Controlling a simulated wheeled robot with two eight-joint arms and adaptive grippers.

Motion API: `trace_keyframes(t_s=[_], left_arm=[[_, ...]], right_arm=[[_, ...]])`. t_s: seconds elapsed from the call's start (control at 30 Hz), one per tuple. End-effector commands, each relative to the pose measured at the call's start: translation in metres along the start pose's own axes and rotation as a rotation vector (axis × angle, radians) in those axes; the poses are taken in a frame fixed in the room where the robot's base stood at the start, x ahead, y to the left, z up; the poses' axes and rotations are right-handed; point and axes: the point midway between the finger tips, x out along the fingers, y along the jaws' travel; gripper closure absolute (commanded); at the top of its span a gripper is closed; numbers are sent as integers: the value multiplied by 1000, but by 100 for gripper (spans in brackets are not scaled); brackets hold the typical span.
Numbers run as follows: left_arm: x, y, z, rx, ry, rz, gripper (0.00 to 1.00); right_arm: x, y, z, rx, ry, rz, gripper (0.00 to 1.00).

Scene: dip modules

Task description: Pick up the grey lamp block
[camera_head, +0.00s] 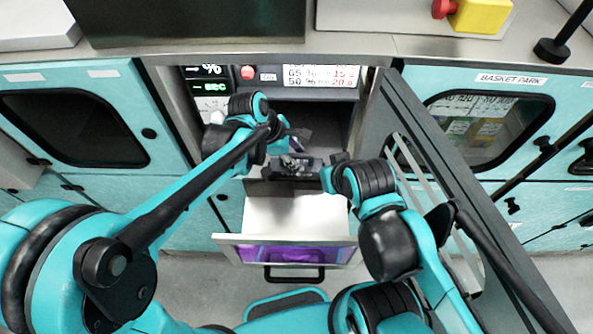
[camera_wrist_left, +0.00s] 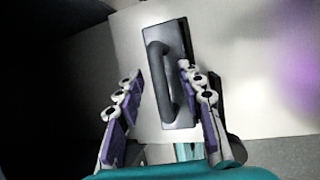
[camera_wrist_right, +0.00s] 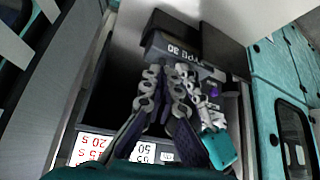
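The grey lamp block appears to be the dark grey block with a bar handle (camera_wrist_left: 181,92) in the left wrist view. It also shows in the head view (camera_head: 292,168) above the open drawer. My left gripper (camera_wrist_left: 158,78) is open, one finger on each side of the handle; the right-hand finger overlaps the block's edge, contact unclear. My right gripper (camera_wrist_right: 164,70) has its fingers a narrow gap apart, close to a labelled dark block face (camera_wrist_right: 178,50) in the right wrist view. Whether they grip anything cannot be told.
The open white drawer (camera_head: 262,215) lies below the grippers. An open grey door (camera_head: 425,140) stands close to my right arm. The dark bay holds a red-and-white readout panel (camera_head: 320,77). My two grippers are close together.

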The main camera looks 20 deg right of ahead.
Motion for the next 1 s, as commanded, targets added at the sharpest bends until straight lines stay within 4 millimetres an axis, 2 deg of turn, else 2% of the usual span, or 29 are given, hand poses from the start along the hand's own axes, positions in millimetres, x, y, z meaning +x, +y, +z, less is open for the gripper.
trace_keyframes(t_s=[0.07,0.2,0.67,0.87,1.0], left_arm=[[0,0,0,0,0,0,65],[0,0,0,0,0,0,100],[-4,1,2,0,0,0,100],[-23,5,10,0,0,0,100],[-48,10,20,0,0,0,100]], right_arm=[[0,0,0,0,0,0,100],[0,0,0,0,0,0,100],[0,0,0,0,0,0,100],[-1,0,-1,0,0,0,100],[-2,0,-2,0,0,0,100]])
